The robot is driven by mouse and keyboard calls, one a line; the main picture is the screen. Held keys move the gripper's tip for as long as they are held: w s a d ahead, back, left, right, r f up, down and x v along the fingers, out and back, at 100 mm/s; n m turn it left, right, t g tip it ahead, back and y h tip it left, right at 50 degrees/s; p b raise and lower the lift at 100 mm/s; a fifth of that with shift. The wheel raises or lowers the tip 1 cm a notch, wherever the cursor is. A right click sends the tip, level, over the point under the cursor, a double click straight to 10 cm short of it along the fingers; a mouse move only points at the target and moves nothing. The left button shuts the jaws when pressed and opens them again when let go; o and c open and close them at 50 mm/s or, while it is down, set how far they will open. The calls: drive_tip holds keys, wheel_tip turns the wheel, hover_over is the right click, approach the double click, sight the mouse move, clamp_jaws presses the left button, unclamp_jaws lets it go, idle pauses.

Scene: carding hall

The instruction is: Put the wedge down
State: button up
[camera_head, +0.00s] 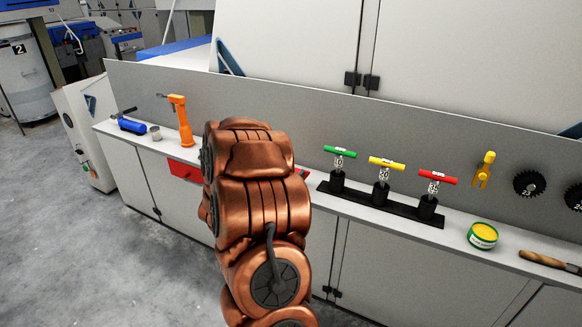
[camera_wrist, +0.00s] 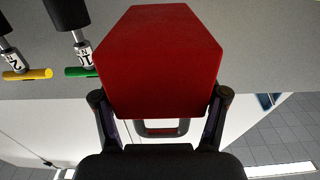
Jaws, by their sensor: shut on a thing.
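The wedge (camera_wrist: 158,60) is a red block with angled sides, seen large and close in the wrist view. My gripper (camera_wrist: 160,104) is shut on it, with one dark finger at each side of its near end. Grey worktop shows beyond the wedge, but I cannot tell whether the wedge touches it. In the head view my copper-coloured arm hides the gripper. Red patches show on the shelf left (camera_head: 185,171) and right of the arm; I cannot tell if they are the wedge.
The narrow shelf holds a black rack (camera_head: 405,208) with green, yellow and red T-handled tools right of my arm. Further right are a yellow-green tin (camera_head: 482,235) and a wooden-handled tool (camera_head: 548,262). Left stand an orange tool (camera_head: 181,119), a small cup (camera_head: 155,132) and a blue torch-like tool (camera_head: 131,126).

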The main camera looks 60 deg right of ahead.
drive_tip(key=w+d, duration=0.1)
drive_tip(key=d, duration=0.1)
drive_tip(key=w+d, duration=0.1)
drive_tip(key=d, duration=0.1)
drive_tip(key=w+d+p, duration=0.1)
drive_tip(key=d, duration=0.1)
drive_tip(key=shift+d+f, duration=0.3)
drive_tip(key=shift+d, duration=0.05)
drive_tip(key=shift+d+f+b, duration=0.1)
drive_tip(key=shift+f+b, duration=0.55)
drive_tip(key=shift+f, duration=1.15)
drive_tip(key=shift+f, duration=0.15)
drive_tip(key=o, duration=1.6)
drive_tip(key=a, duration=0.4)
drive_tip(key=a+b, duration=0.1)
drive_tip(key=a, duration=0.3)
drive_tip(key=a+b, duration=0.1)
drive_tip(key=a, duration=0.3)
drive_tip(key=shift+s, duration=0.25)
